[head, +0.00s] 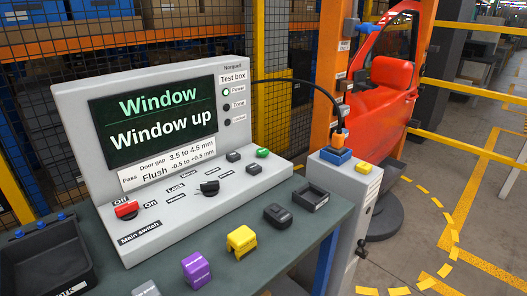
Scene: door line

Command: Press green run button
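A small green button (263,153) sits at the right end of the sloped panel of the grey test box (75,100). Its label is too small to read. Dark buttons (233,157) are nearby, to its left and in front. The screen (155,115) reads "Window" and "Window up". A red main switch (126,209) sits at the panel's left, between "Off" and "On", and a black rotary knob (209,188) sits mid-panel. Neither of my grippers is in view, and nothing covers the green button.
A yellow block (241,241), a purple block (196,270) and a black key-like piece (278,215) lie on the bench (325,235) before the box. A black tray (45,262) stands left. A grey post (345,185) with a cabled plug stands right, near a red car door (385,110).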

